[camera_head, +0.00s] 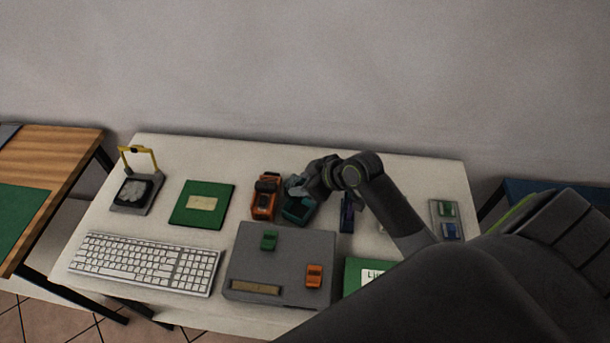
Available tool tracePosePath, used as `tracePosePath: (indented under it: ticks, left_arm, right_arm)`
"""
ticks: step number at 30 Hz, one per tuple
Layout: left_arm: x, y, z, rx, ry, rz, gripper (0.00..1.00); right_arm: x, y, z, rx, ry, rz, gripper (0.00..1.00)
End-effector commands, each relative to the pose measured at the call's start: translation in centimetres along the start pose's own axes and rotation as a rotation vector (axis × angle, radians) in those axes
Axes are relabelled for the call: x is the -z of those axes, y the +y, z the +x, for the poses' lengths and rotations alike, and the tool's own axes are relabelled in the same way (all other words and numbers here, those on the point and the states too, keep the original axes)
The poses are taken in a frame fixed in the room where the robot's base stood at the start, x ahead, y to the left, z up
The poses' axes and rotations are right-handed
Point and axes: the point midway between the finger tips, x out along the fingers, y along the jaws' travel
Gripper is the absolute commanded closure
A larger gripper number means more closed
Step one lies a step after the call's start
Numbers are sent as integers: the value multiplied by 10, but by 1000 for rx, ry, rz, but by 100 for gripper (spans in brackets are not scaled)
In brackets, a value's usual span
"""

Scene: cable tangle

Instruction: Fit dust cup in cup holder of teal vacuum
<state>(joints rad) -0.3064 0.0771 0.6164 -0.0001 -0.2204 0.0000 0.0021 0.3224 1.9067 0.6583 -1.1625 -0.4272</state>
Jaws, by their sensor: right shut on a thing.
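The teal vacuum (298,213) lies near the back middle of the white table, partly covered by my right gripper. My right gripper (301,187) is right above its far end, shut on a small dark piece that looks like the dust cup. The fingers hide most of that piece and the cup holder, so I cannot tell whether the piece touches the holder. My left gripper is not in view.
An orange vacuum (264,198) stands close on the left. A blue item (347,213) is on the right.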

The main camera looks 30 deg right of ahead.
Motion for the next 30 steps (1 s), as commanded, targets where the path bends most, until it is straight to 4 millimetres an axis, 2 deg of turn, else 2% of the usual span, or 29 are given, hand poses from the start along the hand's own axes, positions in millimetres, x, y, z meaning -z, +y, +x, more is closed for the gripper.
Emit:
tracePosePath:
  ticks: [5, 19, 30]
  left_arm:
    - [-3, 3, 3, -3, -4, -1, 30]
    - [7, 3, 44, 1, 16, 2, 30]
    - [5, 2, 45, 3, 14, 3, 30]
  right_arm:
    - [-11, 3, 4, 3, 2, -3, 77]
    - [-37, 3, 31, 2, 3, -2, 77]
    - [-38, 3, 31, 2, 3, -2, 77]
